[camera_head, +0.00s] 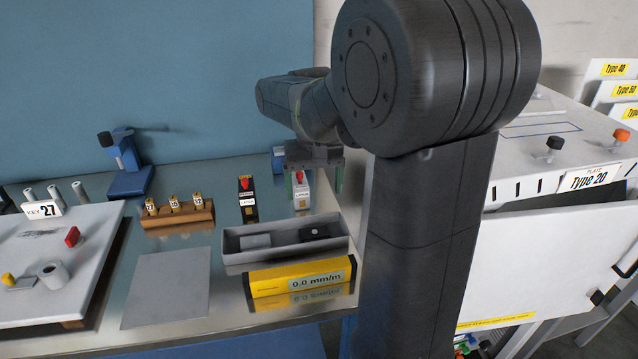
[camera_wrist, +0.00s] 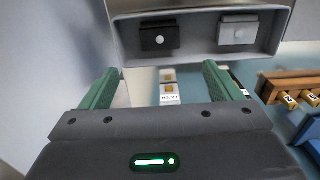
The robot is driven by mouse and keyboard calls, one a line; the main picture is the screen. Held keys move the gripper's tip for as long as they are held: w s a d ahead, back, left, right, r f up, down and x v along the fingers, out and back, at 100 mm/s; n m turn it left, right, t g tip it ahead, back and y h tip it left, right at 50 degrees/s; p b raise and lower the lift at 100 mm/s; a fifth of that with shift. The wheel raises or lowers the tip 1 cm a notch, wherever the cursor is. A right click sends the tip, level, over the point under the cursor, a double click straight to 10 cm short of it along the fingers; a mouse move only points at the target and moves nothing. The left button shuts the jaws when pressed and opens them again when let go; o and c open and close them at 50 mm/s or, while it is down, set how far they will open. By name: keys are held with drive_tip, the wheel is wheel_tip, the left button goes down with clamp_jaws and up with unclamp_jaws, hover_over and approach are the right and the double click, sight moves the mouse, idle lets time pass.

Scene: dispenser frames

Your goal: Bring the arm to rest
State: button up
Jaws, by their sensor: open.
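My arm reaches over the bench, with my gripper (camera_head: 314,165) above its back part in the head view. In the wrist view my gripper (camera_wrist: 158,72) is open, its two green fingers apart with nothing held. A small pale labelled block (camera_wrist: 169,92) shows between the fingers in that view, and its depth relative to them is hard to tell. In the head view a similar pale block with a red top (camera_head: 301,193) stands just below my gripper. My own arm hides part of the bench's right side.
A grey tray (camera_head: 240,258) with two small items and a yellow level (camera_head: 262,283) lie in front. A black block (camera_head: 247,203) and a wooden rack (camera_head: 180,220) stand left. A blue stand (camera_head: 130,183) is farther left. A white cabinet (camera_head: 535,250) is at right.

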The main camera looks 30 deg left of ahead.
sight(314, 232)
wheel_tip(314, 232, down, 12)
drive_tip(key=shift+f, duration=0.1)
drive_tip(key=shift+r, duration=1.75)
